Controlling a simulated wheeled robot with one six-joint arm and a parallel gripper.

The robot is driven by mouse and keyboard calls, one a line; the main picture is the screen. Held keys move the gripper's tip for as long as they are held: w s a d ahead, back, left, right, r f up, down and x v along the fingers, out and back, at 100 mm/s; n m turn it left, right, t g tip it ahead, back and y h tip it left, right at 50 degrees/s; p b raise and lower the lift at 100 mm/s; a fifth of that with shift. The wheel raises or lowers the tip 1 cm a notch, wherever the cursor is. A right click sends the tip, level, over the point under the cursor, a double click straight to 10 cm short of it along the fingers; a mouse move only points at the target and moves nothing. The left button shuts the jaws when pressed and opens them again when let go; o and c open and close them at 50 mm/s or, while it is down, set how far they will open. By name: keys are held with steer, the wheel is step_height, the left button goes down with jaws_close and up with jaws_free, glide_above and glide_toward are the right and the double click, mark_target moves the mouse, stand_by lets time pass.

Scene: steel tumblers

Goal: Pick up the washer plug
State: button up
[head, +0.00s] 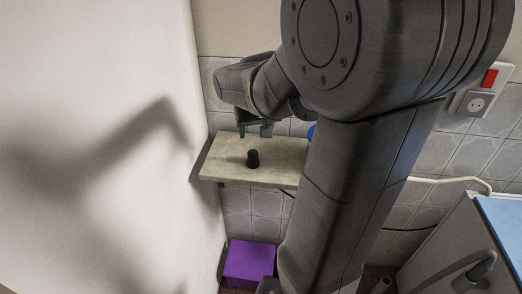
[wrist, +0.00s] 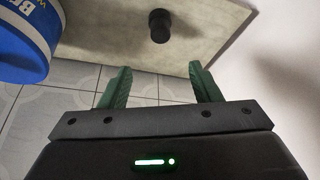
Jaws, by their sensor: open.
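A small black, roughly cylindrical object, likely the washer plug (head: 253,158), stands on a pale stone-like shelf (head: 222,161). In the wrist view the plug (wrist: 160,26) is at the top middle, ahead of the fingers and roughly centred between them. My gripper (head: 254,131) hangs over the back part of the shelf, above and behind the plug. In the wrist view my gripper (wrist: 163,76) shows two green fingers spread apart with nothing between them. The plug is apart from both fingers.
A blue container (wrist: 22,40) is at the left in the wrist view; my arm mostly hides it in the head view. A white wall (head: 100,120) borders the shelf's left. A purple box (head: 249,263) sits below. A wall socket (head: 477,103) with a red switch is at right.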

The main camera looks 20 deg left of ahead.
mark_target(253, 152)
steer(key=x, duration=0.7)
steer(key=shift+s+f, duration=0.1)
steer(key=shift+f, duration=0.3)
steer(key=shift+s+p+x, duration=0.15)
steer(key=shift+p+x, duration=0.15)
steer(key=shift+x, duration=1)
steer(key=shift+s+p+x, duration=0.15)
steer(key=shift+p+x, duration=0.15)
steer(key=shift+x, duration=0.95)
steer(key=shift+d+f, duration=0.1)
steer(key=shift+d, duration=0.1)
steer(key=c, duration=1)
steer(key=shift+c, duration=0.2)
